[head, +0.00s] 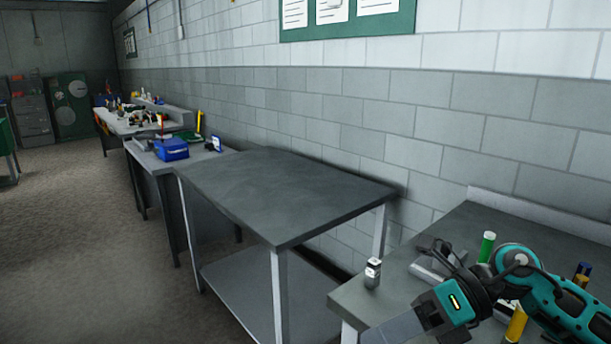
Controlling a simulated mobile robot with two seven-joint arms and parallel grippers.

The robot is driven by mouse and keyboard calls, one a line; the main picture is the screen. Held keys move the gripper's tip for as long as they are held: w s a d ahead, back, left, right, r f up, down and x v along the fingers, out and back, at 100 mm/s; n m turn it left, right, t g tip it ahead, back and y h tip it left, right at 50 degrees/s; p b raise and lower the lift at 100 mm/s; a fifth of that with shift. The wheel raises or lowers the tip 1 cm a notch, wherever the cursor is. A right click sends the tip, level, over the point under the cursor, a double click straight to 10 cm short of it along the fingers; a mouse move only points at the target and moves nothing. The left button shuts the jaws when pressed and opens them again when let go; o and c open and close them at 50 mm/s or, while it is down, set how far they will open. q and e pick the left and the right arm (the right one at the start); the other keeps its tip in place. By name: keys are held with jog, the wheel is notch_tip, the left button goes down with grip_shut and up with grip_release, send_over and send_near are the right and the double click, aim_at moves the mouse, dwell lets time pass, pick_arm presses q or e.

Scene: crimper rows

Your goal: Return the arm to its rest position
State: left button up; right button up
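My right arm, teal and black, comes in from the right edge and bends over the near right table (350,299). Its end, with a teal block and a small yellow light, points down and left. My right gripper (396,331) shows as a grey part at the bottom edge, partly cut off. Its fingertips are not clear, so I cannot tell whether it is open or shut or holds anything. My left arm and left gripper are not in view.
The near right table holds a small white-and-black item (372,273), a green cylinder (487,246) and a yellow cylinder (516,325) beside my arm. The middle grey table (290,190) is bare. A blue box (172,149) sits on a farther table. Floor at left is clear.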

jog(key=w+a+m+t+y, duration=0.2)
jog(key=a+m+t+y, duration=0.2)
jog(key=m+t+y, duration=0.6)
jog(key=w+d+f+m+t+h, duration=0.1)
jog(key=d+f+m+t+h, duration=0.2)
jog(key=f+m+t+h, duration=0.5)
jog(key=w+d+f+m+t+h, duration=0.15)
jog(key=m+h, duration=0.35)
jog(key=m, duration=0.7)
jog(key=s+d+f+m+g+h, duration=0.3)
jog(key=s+f+m, duration=0.3)
jog(key=f, duration=0.3)
jog(key=s+d+f+m+g+h, duration=0.3)
jog(key=s+f+m+g+h, duration=0.1)
jog(key=f, duration=0.6)
jog(key=s+m+h, duration=0.1)
jog(key=s+m, duration=0.1)
jog(key=s, duration=0.1)
jog(key=shift+s, duration=0.2)
jog(key=shift+c, duration=0.3)
